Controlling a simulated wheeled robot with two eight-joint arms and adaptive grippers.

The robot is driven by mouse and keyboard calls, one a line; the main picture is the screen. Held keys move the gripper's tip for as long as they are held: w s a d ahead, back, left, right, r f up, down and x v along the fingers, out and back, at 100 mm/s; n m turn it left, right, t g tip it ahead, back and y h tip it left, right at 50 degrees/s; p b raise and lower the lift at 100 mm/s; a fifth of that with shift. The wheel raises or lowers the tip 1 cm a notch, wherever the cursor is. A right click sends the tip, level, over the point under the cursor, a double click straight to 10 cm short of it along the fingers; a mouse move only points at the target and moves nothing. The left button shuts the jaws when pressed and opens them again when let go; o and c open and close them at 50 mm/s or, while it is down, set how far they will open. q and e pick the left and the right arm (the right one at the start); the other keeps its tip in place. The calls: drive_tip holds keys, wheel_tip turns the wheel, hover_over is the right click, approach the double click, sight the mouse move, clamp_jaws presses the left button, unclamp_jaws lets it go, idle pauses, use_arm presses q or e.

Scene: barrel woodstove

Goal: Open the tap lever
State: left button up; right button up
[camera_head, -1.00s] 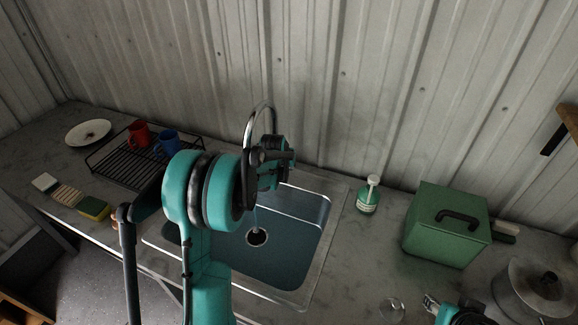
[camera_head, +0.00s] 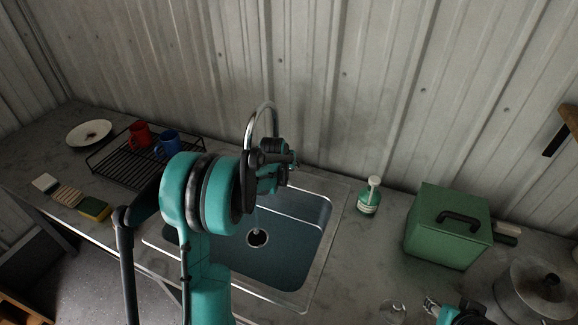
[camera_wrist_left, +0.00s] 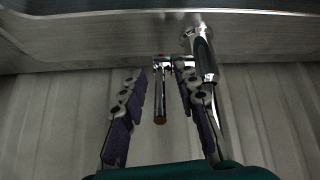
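The chrome tap (camera_head: 262,108) rises in an arch behind the sink (camera_head: 318,250), partly hidden by my left arm. In the left wrist view, the thin chrome tap lever (camera_wrist_left: 160,102) has a dark end and lies between the two fingers of my left gripper (camera_wrist_left: 161,80). The fingers are open, with gaps seen on both sides of the lever. The tap body (camera_wrist_left: 204,62) is just right of the right finger. A thin pale streak, like water, shows above the drain (camera_head: 257,238). My right gripper (camera_head: 431,305) is at the bottom right, away from the tap; its opening is unclear.
A soap bottle (camera_head: 369,196) and green metal box (camera_head: 446,226) stand right of the sink, with a pot (camera_head: 530,290) nearer. A dish rack (camera_head: 122,170) with red and blue mugs stands left. The corrugated wall (camera_head: 340,90) is close behind the tap.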

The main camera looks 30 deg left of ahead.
use_arm(q)
drive_tip(key=v, duration=1.1)
drive_tip(key=shift+s+r, duration=0.2)
drive_tip(key=shift+r, duration=0.15)
drive_tip(key=s+d+f+m+b, duration=0.1)
drive_tip(key=s+d, duration=0.4)
drive_tip(key=s, duration=0.3)
drive_tip(key=s+d+f+m+b, duration=0.1)
drive_tip(key=s+d+f, duration=0.1)
drive_tip(key=s+d, duration=0.3)
drive_tip(key=s+d+f+m+h+b, duration=0.1)
drive_tip(key=s+d, duration=0.5)
drive_tip(key=s, duration=0.7)
drive_tip(key=shift+f, duration=0.2)
